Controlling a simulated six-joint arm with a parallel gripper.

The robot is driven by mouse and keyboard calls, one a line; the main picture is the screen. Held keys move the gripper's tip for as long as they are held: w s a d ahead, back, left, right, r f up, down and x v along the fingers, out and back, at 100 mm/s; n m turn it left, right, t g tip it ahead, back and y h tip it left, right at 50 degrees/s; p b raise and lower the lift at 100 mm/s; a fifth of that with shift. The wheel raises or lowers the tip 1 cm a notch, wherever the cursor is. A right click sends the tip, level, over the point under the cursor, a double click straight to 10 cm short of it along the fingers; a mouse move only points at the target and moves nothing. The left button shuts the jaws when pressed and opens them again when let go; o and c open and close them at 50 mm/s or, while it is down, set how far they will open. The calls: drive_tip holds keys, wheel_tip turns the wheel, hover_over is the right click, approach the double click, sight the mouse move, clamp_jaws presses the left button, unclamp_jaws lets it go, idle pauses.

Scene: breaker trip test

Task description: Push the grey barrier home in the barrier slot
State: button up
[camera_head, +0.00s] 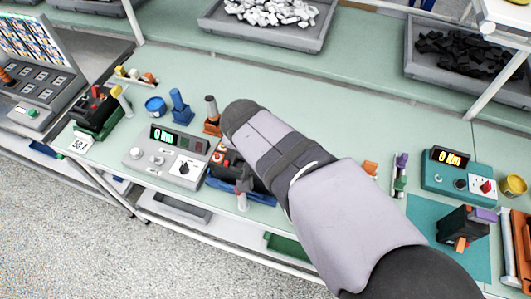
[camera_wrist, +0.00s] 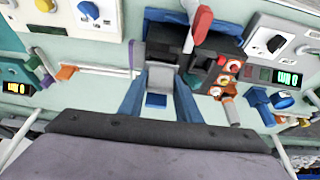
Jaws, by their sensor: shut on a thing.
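In the wrist view my gripper (camera_wrist: 160,88) reaches in from the bottom edge. It is shut on a pale grey piece, the grey barrier (camera_wrist: 162,76), which lies against the near end of the dark breaker (camera_wrist: 205,62). How deep the barrier sits in its slot cannot be told. In the head view my arm hides the gripper and the barrier. The dark breaker (camera_head: 231,170), with a red-tipped lever, stands there in a blue holder (camera_head: 262,199) just left of my arm.
A grey test unit (camera_head: 165,158) with a green display stands left of the breaker. An orange-based tool (camera_head: 213,127) stands close behind. A teal meter (camera_head: 458,176) and another dark breaker (camera_head: 463,222) are at the right. Bare bench top shows behind my arm (camera_head: 300,85).

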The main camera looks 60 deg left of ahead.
drive_tip(key=shift+f+b, duration=0.5)
drive_tip(key=shift+f, duration=0.15)
drive_tip(key=o, duration=1.1)
drive_tip(key=shift+r, duration=0.1)
drive_tip(key=b+v, duration=0.1)
drive_tip(key=v, duration=0.6)
drive_tip(key=shift+b, duration=0.4)
drive_tip(key=shift+r, duration=0.1)
